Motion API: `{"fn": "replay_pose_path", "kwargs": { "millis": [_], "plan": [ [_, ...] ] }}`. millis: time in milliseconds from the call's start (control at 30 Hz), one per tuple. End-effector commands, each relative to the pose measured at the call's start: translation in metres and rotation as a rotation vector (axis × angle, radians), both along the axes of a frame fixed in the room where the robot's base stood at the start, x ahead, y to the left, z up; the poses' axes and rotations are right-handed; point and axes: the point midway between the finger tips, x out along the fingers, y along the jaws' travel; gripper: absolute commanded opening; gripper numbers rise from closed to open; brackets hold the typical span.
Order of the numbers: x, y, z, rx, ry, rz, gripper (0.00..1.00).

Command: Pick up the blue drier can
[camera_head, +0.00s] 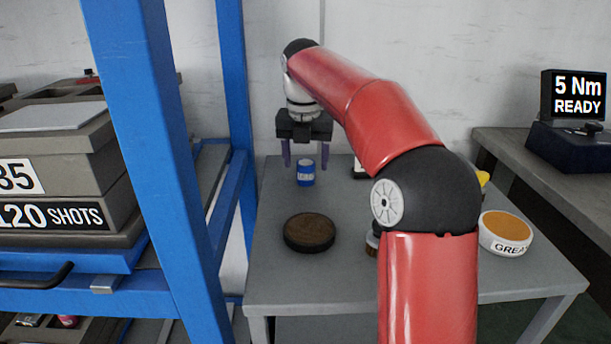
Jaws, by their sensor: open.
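The blue drier can (306,173) is a small blue can with a white band. It stands upright on the grey table (270,272), toward the back left. My gripper (305,165) points down over the can with its two purple fingers spread apart, one toward each side of it in the picture. The jaws are open and hold nothing. From this one view I cannot tell whether the fingers are level with the can in depth.
A round dark-brown disc (309,232) lies in front of the can. A white tub of orange grease (505,232) stands at the right. My arm hides part of the table and some items. A blue rack (165,150) stands close on the left. A display reading 5 Nm READY (573,96) is back right.

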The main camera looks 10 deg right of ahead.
Motion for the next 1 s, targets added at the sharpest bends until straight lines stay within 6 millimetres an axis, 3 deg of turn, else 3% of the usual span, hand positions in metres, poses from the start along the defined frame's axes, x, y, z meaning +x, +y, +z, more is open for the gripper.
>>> {"fn": "replay_pose_path", "kwargs": {
  "millis": [133, 400, 767, 1000],
  "plan": [
    [0.0014, -0.0009, -0.0157, 0.0, 0.0, -0.001, 0.63],
    [0.0017, -0.0007, -0.017, 0.001, 0.0, -0.001, 0.62],
    [0.0017, -0.0007, -0.0168, 0.001, 0.0, -0.001, 0.15],
    [0.0018, -0.0006, -0.0156, 0.001, -0.001, -0.001, 0.14]
  ]
}}
